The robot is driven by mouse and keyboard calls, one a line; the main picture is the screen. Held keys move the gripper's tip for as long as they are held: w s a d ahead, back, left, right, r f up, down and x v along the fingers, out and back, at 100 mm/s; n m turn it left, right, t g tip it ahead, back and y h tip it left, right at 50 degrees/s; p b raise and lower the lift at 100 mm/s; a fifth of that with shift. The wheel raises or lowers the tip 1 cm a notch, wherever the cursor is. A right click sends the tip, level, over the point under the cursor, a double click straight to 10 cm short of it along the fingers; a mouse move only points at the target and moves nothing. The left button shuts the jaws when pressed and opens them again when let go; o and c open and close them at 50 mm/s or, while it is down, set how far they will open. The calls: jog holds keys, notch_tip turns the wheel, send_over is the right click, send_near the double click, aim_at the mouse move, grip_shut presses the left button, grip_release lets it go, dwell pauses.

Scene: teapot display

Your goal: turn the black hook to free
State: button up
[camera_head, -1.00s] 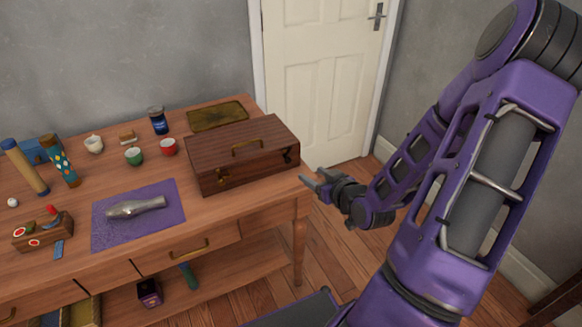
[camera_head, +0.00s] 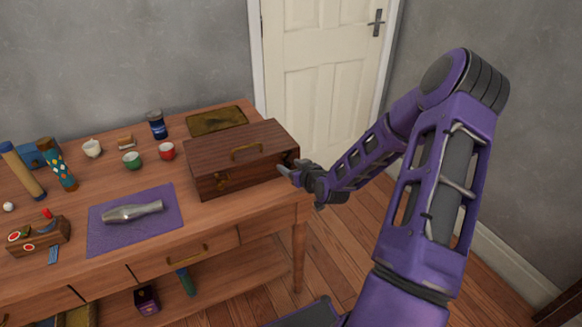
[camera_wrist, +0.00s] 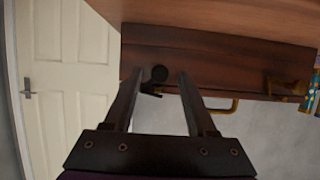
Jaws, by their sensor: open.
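The dark wooden case (camera_head: 238,172) stands closed at the right end of the table, with a brass handle (camera_head: 246,149) on its lid. The black hook (camera_wrist: 158,76) shows there as a round dark knob with a short arm. My gripper (camera_head: 285,168) is open and empty at the right end of the case. In the wrist view its two fingers (camera_wrist: 160,78) frame the hook, one on each side. Contact with the hook cannot be told.
A purple mat (camera_head: 160,232) with a metal piece (camera_head: 132,212) lies left of the case. Cups, a blue jar (camera_head: 157,125) and a brass tray (camera_head: 217,120) stand behind. The white door (camera_head: 318,75) is beyond the table (camera_head: 270,214). Floor right of the table is clear.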

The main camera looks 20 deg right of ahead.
grip_shut()
jog(key=shift+d, duration=0.1)
dwell(0.4)
jog(key=shift+d+m+y+p, duration=0.2)
jog(key=shift+m+y+p, duration=0.35)
jog(key=shift+m+y, duration=0.45)
jog(key=shift+d+m+y+p, duration=0.1)
jog(key=shift+m+y+p, duration=0.4)
jog(key=shift+m, duration=0.6)
jog(key=shift+d+f+m+t+y, duration=0.1)
jog(key=shift+f+m+t+y, duration=0.15)
jog(key=shift+m+y, duration=0.7)
jog(key=shift+f+m+t+y, duration=0.1)
jog(key=shift+m+t+y, duration=0.3)
jog(key=shift+m, duration=1.15)
